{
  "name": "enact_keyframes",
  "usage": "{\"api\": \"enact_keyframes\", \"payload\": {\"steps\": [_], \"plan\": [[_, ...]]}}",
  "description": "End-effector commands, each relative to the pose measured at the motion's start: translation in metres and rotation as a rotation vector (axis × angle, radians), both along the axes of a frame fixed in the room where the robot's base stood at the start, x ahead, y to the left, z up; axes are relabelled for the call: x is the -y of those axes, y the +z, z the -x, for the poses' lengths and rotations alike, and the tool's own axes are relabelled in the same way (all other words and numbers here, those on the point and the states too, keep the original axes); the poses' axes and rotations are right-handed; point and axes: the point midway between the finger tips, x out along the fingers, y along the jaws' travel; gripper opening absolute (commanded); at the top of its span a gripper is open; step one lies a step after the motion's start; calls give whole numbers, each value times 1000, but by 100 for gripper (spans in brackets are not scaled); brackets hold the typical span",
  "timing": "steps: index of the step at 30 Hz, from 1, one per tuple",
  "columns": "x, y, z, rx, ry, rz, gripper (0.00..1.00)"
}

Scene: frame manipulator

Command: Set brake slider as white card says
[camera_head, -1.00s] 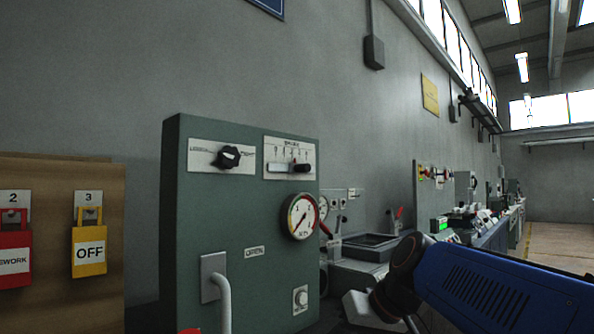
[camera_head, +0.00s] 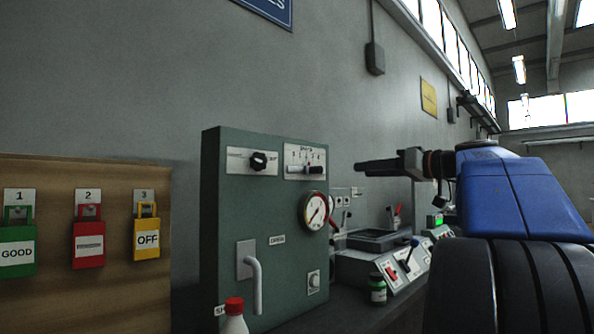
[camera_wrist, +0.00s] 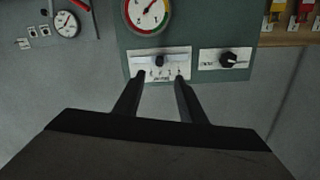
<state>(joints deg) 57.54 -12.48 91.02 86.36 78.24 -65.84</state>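The brake slider (camera_head: 315,169) is a dark knob in a horizontal slot on a white scale plate (camera_head: 291,157), high on the green cabinet. In the wrist view, which is upside down, the slider knob (camera_wrist: 160,61) sits near the middle of its slot, with numbered marks on the plate. My gripper (camera_wrist: 159,77) is open and empty, its two fingers apart and pointing at the plate with the knob between their lines. In the head view my gripper (camera_head: 362,168) is right of the plate, apart from the slider. I cannot pick out a white card with a readable brake setting.
A black rotary knob (camera_head: 259,161) is beside the slider, with a gauge (camera_head: 315,210) and bent handle (camera_head: 256,285) below. A red-capped bottle (camera_head: 234,318) stands in front. Padlocks hang on a wooden board (camera_head: 100,306) at left. A lever box (camera_head: 400,268) stands at right.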

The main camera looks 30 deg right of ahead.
Motion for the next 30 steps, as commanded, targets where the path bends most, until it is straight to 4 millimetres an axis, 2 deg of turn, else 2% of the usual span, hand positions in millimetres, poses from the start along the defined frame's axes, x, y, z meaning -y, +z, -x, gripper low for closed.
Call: {"api": "enact_keyframes", "payload": {"steps": [3,8,30], "plan": [[7,9,2,25,-5,9,37],[4,9,-7,28,-3,9,37],[-29,8,-95,24,-1,8,37]]}}
